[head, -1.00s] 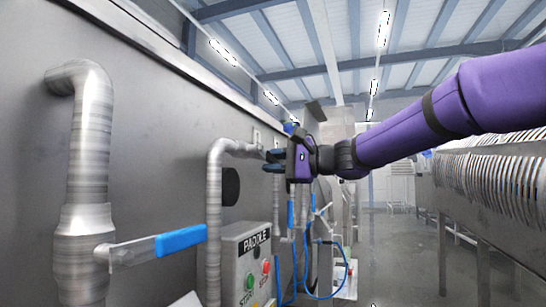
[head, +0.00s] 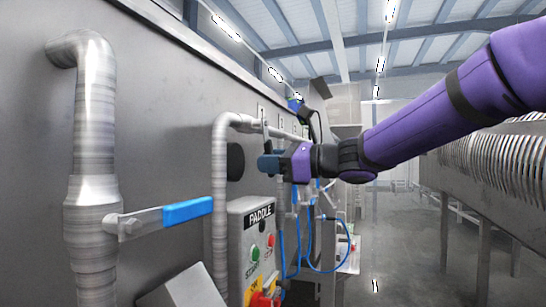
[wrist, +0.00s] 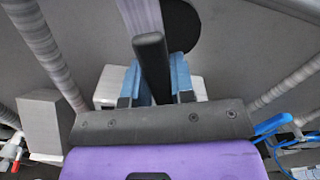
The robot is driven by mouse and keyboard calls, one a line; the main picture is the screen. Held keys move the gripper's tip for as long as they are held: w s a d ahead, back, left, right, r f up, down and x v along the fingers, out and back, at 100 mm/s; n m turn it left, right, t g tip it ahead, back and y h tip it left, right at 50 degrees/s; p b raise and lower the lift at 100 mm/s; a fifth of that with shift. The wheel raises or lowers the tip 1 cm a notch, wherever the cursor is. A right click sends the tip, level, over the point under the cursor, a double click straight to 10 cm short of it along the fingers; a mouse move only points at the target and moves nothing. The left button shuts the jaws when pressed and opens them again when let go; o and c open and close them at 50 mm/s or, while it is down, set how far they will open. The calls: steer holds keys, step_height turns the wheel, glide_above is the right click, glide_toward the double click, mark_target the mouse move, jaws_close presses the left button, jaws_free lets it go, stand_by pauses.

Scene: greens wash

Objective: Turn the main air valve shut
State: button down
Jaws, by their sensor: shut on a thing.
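My gripper (head: 268,163) is shut on the dark grip of a lever (head: 265,138) that hangs down, crosswise to the level end of a grey pipe (head: 219,175) on the steel wall at left. In the wrist view, the dark lever grip (wrist: 152,62) stands between the two blue fingers of my gripper (wrist: 157,85), and the pipe runs up behind it. The valve body at the lever's root is small and partly hidden. I cannot read any label on it.
Nearer stands a thick pipe (head: 92,130) with a blue-handled lever (head: 187,211) sticking out to the right. Below my gripper is a PADDLE control box (head: 243,235) with buttons. Blue hoses (head: 312,262) hang beyond. The aisle floor (head: 395,250) is clear.

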steer(key=shift+s+a+f+m, duration=0.15)
steer(key=shift+s+a+m, duration=0.15)
steer(key=shift+s+m, duration=0.6)
steer(key=shift+s+a+f+m, duration=0.2)
steer(key=shift+s+m, duration=0.3)
steer(key=shift+m, duration=0.7)
steer(key=c, duration=1)
jaws_free()
steer(key=shift+s, duration=0.1)
steer(key=shift+o, duration=0.2)
steer(key=shift+r, duration=0.1)
steer(key=v, duration=1)
steer(key=shift+d, duration=0.35)
steer(key=shift+s, duration=0.15)
